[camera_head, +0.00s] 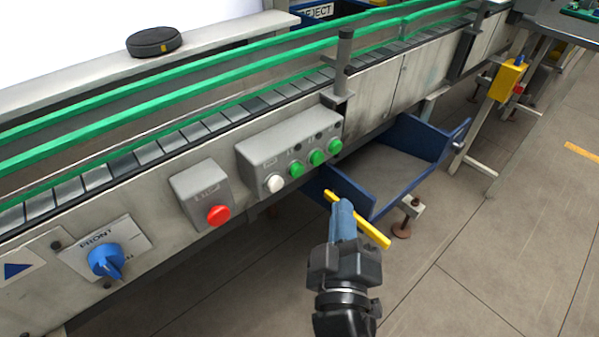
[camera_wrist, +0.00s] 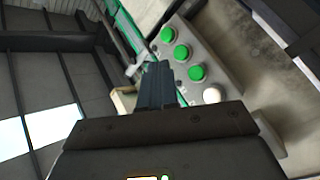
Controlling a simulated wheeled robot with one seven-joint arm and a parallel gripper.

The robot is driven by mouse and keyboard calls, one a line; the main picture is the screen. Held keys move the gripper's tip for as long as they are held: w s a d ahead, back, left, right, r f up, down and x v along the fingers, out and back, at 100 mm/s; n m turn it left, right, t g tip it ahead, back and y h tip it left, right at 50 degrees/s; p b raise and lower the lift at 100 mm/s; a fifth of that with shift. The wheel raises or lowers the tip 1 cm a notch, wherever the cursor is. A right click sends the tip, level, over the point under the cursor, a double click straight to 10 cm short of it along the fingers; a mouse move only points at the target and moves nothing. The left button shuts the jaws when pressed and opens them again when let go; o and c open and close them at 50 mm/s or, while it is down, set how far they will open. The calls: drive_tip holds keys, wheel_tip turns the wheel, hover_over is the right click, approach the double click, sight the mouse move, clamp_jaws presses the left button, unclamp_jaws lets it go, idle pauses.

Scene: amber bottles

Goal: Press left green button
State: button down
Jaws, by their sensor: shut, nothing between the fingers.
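A grey button box (camera_head: 262,150) on the conveyor's side carries a white button at its left end and three green buttons in a row. The left green button (camera_head: 296,169) sits beside the white button (camera_head: 275,183). In the wrist view the left green button (camera_wrist: 196,73) is the one nearest the white button (camera_wrist: 211,95). My gripper (camera_head: 342,206) is shut and empty, below and right of the box in the head view, and apart from the buttons. Its closed fingers (camera_wrist: 157,82) show left of the button row in the wrist view.
A red button box (camera_head: 195,187) and a blue rotary switch (camera_head: 106,261) are to the left. Green rails run above.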

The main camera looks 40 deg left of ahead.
sight(297, 170)
drive_tip(key=a+b, duration=0.2)
drive_tip(key=a, duration=0.5)
drive_tip(key=shift+w, duration=0.25)
idle(1.8)
drive_tip(key=shift+a+b, duration=0.35)
drive_tip(key=shift+b, duration=0.05)
